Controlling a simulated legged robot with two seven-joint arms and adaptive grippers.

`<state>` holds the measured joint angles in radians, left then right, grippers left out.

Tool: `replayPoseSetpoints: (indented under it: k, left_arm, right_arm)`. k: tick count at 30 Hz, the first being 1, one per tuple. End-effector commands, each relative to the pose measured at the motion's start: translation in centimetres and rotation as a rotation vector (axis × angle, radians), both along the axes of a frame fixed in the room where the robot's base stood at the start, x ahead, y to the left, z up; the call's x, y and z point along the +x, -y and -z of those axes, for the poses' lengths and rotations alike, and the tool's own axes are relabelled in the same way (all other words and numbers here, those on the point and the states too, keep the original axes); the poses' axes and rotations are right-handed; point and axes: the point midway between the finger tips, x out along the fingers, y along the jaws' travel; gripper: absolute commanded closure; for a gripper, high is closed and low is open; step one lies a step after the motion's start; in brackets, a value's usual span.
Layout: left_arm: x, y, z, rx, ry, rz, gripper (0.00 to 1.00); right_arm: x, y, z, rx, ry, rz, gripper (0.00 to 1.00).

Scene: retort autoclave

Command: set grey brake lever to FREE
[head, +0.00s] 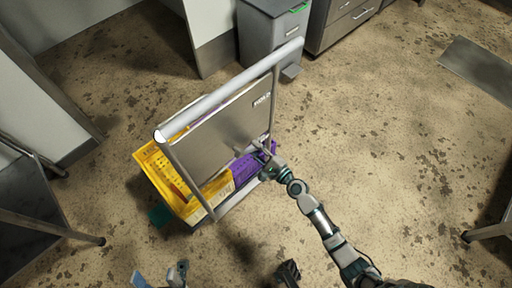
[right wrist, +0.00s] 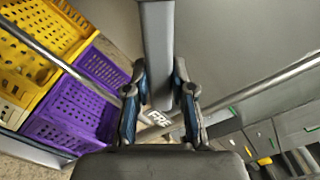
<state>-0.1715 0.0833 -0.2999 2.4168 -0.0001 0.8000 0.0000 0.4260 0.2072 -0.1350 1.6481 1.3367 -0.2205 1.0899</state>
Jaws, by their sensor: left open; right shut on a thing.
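The grey brake lever (right wrist: 158,50) runs down from the top of the right wrist view and ends between the fingers of my right gripper (right wrist: 160,100), which is shut on it. In the head view my right gripper (head: 260,158) is at the lower right of the cart's metal panel (head: 215,135). A HOLD label (head: 262,100) is on the panel's upper right. A partly covered label reading "FRE" (right wrist: 158,118) shows behind the fingers. My left gripper (head: 160,275) is open and empty at the bottom edge, apart from the cart.
The cart has a thick grey push bar (head: 230,88) and carries yellow (head: 150,160) and purple (head: 258,160) perforated crates. Grey cabinets (head: 270,30) stand behind it. The stained floor to the right is mostly clear. A metal-framed table (head: 40,190) stands at the left.

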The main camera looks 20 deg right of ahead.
Motion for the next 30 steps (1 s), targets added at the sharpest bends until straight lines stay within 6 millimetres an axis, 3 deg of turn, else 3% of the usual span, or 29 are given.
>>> replayPoseSetpoints:
  k: [1,10,11,13,14,23,26,30]
  left_arm:
    - [0.0,0.0,0.1,0.000,-0.002,0.000,0.38]
    - [0.0,0.0,0.1,0.000,-0.003,0.000,0.38]
    - [0.0,0.0,0.1,0.000,-0.003,0.000,0.38]
    - [0.0,0.0,0.1,0.000,-0.003,0.000,0.38]
    - [0.0,0.0,0.1,0.000,-0.004,0.000,0.38]
    - [-0.1,0.0,0.1,0.002,-0.006,0.000,0.38]
    - [-0.2,0.0,0.1,0.001,-0.004,0.000,0.38]
    - [-0.2,0.0,0.0,0.001,-0.002,0.000,0.38]
  right_arm:
    - [-0.3,-0.5,0.7,0.007,-0.015,-0.011,1.00]
    - [-0.3,-0.5,0.7,0.013,-0.018,-0.012,1.00]
    - [-0.3,-0.5,0.7,0.013,-0.018,-0.012,0.72]
    - [-0.3,-0.5,0.7,0.012,-0.017,-0.011,0.54]
    - [-0.2,-0.5,0.7,0.012,-0.016,-0.011,0.50]
    - [-0.3,-0.1,0.2,0.010,-0.007,-0.005,0.50]
    - [-1.1,0.3,0.3,0.009,-0.008,-0.003,0.50]
    - [-3.7,1.1,0.4,0.008,-0.010,-0.005,0.50]
